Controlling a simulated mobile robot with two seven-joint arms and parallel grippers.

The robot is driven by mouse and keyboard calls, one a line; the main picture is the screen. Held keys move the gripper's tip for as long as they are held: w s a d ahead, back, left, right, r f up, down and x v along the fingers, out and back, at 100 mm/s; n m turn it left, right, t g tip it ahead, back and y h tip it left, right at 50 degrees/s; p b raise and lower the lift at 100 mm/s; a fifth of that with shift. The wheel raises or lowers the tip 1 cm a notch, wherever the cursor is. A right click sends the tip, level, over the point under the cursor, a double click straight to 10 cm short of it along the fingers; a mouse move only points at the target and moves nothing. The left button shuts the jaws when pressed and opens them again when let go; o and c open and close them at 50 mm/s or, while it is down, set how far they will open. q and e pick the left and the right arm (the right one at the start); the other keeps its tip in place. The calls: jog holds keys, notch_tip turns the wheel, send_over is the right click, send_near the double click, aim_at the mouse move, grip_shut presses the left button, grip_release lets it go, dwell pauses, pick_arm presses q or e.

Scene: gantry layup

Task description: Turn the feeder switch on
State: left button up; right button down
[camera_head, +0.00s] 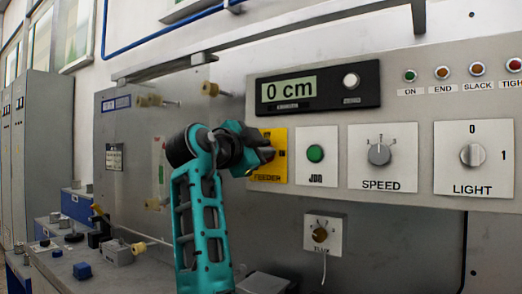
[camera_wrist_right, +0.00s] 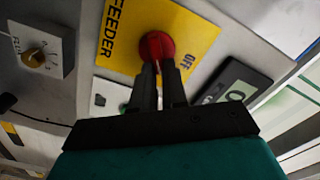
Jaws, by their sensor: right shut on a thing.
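The feeder switch is a red round knob (camera_wrist_right: 156,47) on a yellow plate lettered FEEDER and OFF. In the head view the yellow plate (camera_head: 268,178) sits on the grey panel, left of the green JOG-type button, with its knob hidden behind my gripper. My right gripper (camera_head: 266,153) reaches the plate from the left. In the right wrist view its two dark fingers (camera_wrist_right: 160,76) are shut on the red knob. Which way the knob points cannot be told. My left gripper is in neither view.
The display (camera_head: 289,90) above reads 0 cm. A green button (camera_head: 315,153), the SPEED dial (camera_head: 380,153) and the LIGHT switch (camera_head: 473,155) lie to the right. A smaller dial (camera_head: 320,234) sits below. Several indicator lamps line the top right.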

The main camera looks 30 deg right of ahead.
jog(key=shift+s+d+f+m+b, duration=0.15)
jog(key=shift+m+b, duration=0.1)
jog(key=shift+m, duration=0.9)
jog(key=shift+w+a+f+m+b, duration=0.1)
jog(key=shift+f+m+b, duration=0.1)
jog(key=shift+m, duration=1)
jog(key=shift+s+d+f+m+b, duration=0.15)
jog(key=shift+m+b, duration=0.1)
jog(key=shift+m, duration=0.9)
jog(key=shift+a, duration=0.1)
jog(key=c, duration=1.2)
grip_release()
jog(key=shift+o, duration=0.2)
jog(key=v, duration=1.3)
jog(key=shift+w, duration=0.15)
